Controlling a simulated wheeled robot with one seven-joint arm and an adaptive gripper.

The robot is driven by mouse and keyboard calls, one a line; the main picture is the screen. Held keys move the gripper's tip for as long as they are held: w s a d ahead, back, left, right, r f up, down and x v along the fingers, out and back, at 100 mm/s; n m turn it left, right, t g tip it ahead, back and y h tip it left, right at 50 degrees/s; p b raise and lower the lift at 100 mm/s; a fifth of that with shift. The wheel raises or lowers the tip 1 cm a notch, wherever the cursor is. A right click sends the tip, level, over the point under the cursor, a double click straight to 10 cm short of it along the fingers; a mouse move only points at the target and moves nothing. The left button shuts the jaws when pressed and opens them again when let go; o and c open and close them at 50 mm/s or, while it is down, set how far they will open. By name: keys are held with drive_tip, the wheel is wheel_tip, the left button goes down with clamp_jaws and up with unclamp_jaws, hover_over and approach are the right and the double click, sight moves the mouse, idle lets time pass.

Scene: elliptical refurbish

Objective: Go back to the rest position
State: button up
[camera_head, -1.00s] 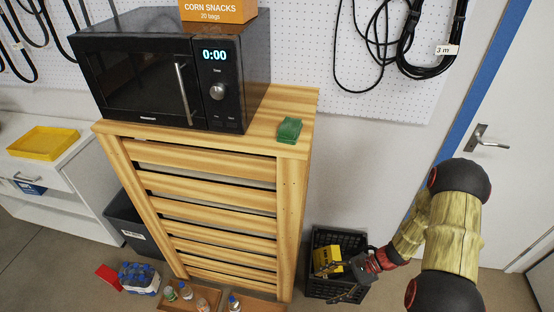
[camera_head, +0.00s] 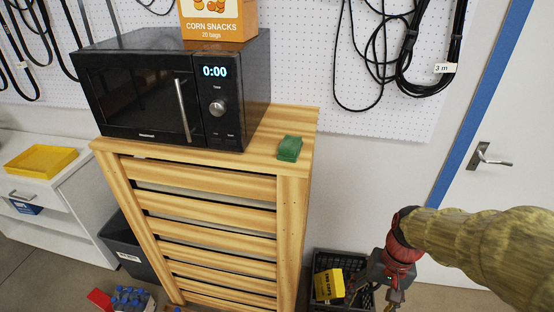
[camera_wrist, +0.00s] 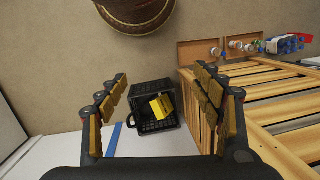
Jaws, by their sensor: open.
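My gripper (camera_head: 378,297) is low on the right in the head view, in front of the black crate as seen from there, and its tips are near the bottom edge. In the wrist view my gripper (camera_wrist: 163,108) is open, with its two fingers wide apart and nothing between them. The black crate (camera_wrist: 151,86) with a yellow box (camera_wrist: 162,106) in it shows beyond the fingers, at a distance. My arm's yellowish links reach in from the right edge of the head view.
A wooden slatted cabinet (camera_head: 292,205) carries a black microwave (camera_head: 140,95), an orange corn snacks box (camera_head: 215,22) and a green item (camera_head: 289,149). A white door (camera_head: 500,180) stands at right. Bottles (camera_head: 130,298) stand on the floor at lower left. The black crate (camera_head: 330,262) stands by the wall.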

drive_tip(key=s+a+r+n+t+b, duration=0.1)
drive_tip(key=s+a+r+t, duration=0.1)
drive_tip(key=r, duration=0.5)
drive_tip(key=s+a+r+n+t+h+b, duration=0.1)
drive_tip(key=s+r+n+t, duration=0.1)
drive_tip(key=r+t, duration=0.2)
wheel_tip(320, 180, up, 3)
drive_tip(key=shift+s+a+f+t, duration=0.1)
drive_tip(key=shift+s+a+t, duration=0.2)
drive_tip(key=shift+s+a, duration=0.1)
